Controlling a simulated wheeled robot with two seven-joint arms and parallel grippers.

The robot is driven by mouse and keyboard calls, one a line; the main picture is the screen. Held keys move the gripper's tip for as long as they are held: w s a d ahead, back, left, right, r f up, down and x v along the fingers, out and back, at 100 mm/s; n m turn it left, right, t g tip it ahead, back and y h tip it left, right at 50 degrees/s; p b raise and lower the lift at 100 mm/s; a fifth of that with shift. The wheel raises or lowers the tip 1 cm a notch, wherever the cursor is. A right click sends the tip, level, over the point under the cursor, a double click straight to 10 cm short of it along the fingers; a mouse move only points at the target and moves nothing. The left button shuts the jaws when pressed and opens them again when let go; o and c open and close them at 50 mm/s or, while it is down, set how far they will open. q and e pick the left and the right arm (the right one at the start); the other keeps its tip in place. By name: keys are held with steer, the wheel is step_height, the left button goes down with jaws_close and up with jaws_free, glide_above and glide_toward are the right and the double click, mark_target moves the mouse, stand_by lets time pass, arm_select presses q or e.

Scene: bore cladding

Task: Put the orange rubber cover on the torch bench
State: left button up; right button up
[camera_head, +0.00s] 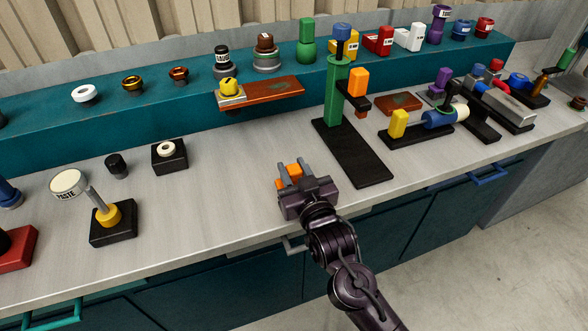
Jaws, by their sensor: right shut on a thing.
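My right gripper (292,172) is shut on a small orange piece (288,177), which looks like the orange rubber cover. The fingers hide part of it. It is over the front of the grey worktop, left of a black base plate with a green post (336,92). I cannot tell if the piece touches the worktop. Another orange block (358,81) sits on the side arm of the green post. No label shows which thing is the torch bench; a black stand with a blue cylinder and yellow block (398,123) lies to the right. My left gripper is not in view.
A teal raised shelf (180,115) runs along the back with several jars and rings. A yellow piece (229,87) sits by a brown board. Left of my gripper are a black block with a white ring (167,152) and a yellow-collared peg (108,214). The worktop between is clear.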

mark_target(296, 176)
steer(key=o, duration=0.5)
steer(key=shift+f, duration=0.15)
steer(key=o, duration=0.5)
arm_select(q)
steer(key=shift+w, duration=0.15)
arm_select(e)
steer(key=shift+r, duration=0.25)
steer(key=v, duration=0.6)
steer(key=shift+s+f, duration=0.15)
steer(key=shift+s, duration=0.05)
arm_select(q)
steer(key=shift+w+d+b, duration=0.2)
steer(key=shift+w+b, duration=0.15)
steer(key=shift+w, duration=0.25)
arm_select(e)
steer(key=shift+v, duration=2.8)
